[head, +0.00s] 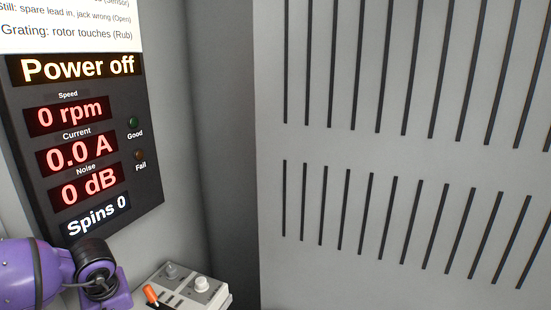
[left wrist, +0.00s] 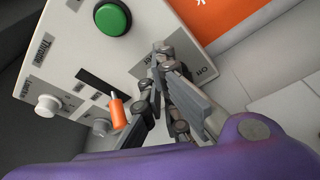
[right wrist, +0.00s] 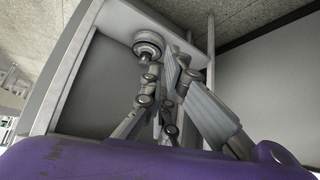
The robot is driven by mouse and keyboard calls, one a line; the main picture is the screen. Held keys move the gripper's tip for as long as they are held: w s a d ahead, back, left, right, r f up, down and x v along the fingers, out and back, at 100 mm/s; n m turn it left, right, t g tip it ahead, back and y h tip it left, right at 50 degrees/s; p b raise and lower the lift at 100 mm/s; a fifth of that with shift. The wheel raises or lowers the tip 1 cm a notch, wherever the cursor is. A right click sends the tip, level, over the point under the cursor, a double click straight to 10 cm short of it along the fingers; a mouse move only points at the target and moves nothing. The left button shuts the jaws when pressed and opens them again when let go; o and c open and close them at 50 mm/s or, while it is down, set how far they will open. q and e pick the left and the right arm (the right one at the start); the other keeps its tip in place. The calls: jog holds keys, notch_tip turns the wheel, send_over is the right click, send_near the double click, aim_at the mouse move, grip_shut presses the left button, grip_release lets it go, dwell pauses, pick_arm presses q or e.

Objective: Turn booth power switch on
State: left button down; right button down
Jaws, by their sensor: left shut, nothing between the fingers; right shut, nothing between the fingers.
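The control box (left wrist: 75,50) fills the upper left of the left wrist view and shows at the bottom of the head view (head: 185,285). It carries a green button (left wrist: 112,18), an orange-tipped throttle lever (left wrist: 118,112) and white knobs. My left gripper (left wrist: 165,52) is shut and empty, its fingertips over a darker grey plate (left wrist: 146,68) beside an "Off" label (left wrist: 206,72). The fingers hide much of that plate, so the power switch cannot be made out and contact cannot be told. The display (head: 82,68) reads "Power off". My right gripper (right wrist: 172,60) is shut and empty.
A dark panel (head: 150,185) on the left wall shows zero readings and two unlit lamps. A slotted grey wall (head: 400,145) fills the right. In the right wrist view, a round grey part (right wrist: 148,43) and a pale frame (right wrist: 75,60) lie close to my right fingers.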

pick_arm(q)
jog(key=shift+f+b, duration=0.3)
jog(key=shift+f, duration=0.65)
pick_arm(e)
jog(key=shift+w+f, duration=0.1)
jog(key=shift+w, duration=0.25)
pick_arm(q)
jog(key=shift+w+a, duration=0.15)
jog(key=shift+a, duration=0.15)
pick_arm(e)
jog(key=shift+s+f, duration=0.4)
jog(key=shift+w, duration=0.1)
pick_arm(q)
jog(key=shift+s+a, duration=0.2)
jog(key=shift+s, duration=0.1)
pick_arm(e)
jog(key=shift+w+r, duration=0.3)
jog(key=shift+r, duration=0.1)
pick_arm(q)
jog(key=shift+s+a, duration=0.15)
jog(key=shift+s, duration=0.05)
jog(key=shift+s+a, duration=0.2)
jog(key=shift+a, duration=0.2)
pick_arm(e)
jog(key=shift+s+f, duration=0.2)
jog(key=shift+f, duration=0.05)
